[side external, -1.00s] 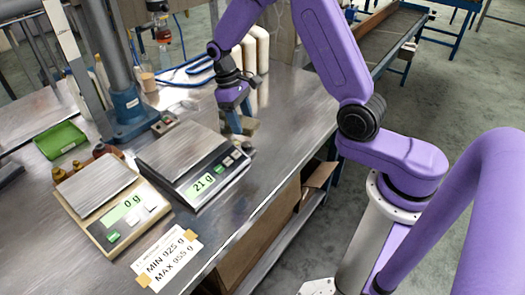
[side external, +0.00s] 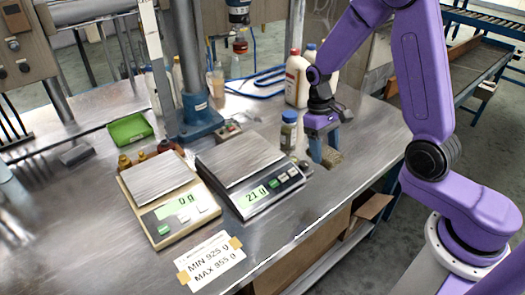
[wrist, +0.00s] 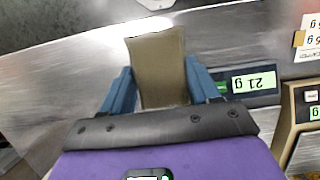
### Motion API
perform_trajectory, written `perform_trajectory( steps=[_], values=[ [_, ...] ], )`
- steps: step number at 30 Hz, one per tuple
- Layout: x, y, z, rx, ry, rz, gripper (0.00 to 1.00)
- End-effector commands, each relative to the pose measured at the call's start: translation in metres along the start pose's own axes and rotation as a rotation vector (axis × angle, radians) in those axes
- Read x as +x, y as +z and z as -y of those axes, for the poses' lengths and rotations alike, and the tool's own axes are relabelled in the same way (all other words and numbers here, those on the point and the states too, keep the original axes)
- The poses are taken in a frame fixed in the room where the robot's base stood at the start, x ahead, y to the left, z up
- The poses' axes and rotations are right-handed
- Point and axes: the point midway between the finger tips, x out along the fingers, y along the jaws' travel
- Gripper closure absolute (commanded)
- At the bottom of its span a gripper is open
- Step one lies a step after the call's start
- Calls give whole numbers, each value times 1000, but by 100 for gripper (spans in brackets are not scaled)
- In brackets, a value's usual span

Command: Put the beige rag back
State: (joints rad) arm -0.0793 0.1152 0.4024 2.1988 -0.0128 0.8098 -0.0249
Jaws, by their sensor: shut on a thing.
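The beige rag (wrist: 157,65) is between the two blue fingers of my gripper (wrist: 158,75) in the wrist view, and the gripper is shut on it. In the side view my gripper (side external: 321,150) points down over the right part of the metal bench. A small part of the rag (side external: 333,158) shows beside the fingertips, low near the bench top. I cannot tell whether the rag touches the bench.
A small blue-capped bottle (side external: 288,131) stands just left of my gripper. A scale reading 21 g (side external: 262,190) and one reading 0 g (side external: 182,205) sit further left. White bottles (side external: 297,78) stand behind. Bench is clear in front of the gripper, up to its edge.

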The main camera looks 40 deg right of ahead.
Motion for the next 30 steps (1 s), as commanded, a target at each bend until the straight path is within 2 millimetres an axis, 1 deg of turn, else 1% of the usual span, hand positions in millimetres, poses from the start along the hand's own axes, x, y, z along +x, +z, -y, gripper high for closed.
perform_trajectory(
  steps=[2, 4, 9, 13, 15, 21, 28, 30],
  values=[
    [3, 0, -4, 2, 0, 2, 64],
    [11, 0, -15, 5, 1, 4, 64],
    [39, 3, -48, 6, 1, 7, 64],
    [54, 5, -62, 2, -1, 5, 64],
    [63, 3, -65, -1, 0, 6, 64],
    [88, -3, -65, 0, -1, 4, 64],
    [101, -7, -65, -1, 0, 3, 64],
    [108, -9, -65, -2, 0, 2, 64]
  ],
)
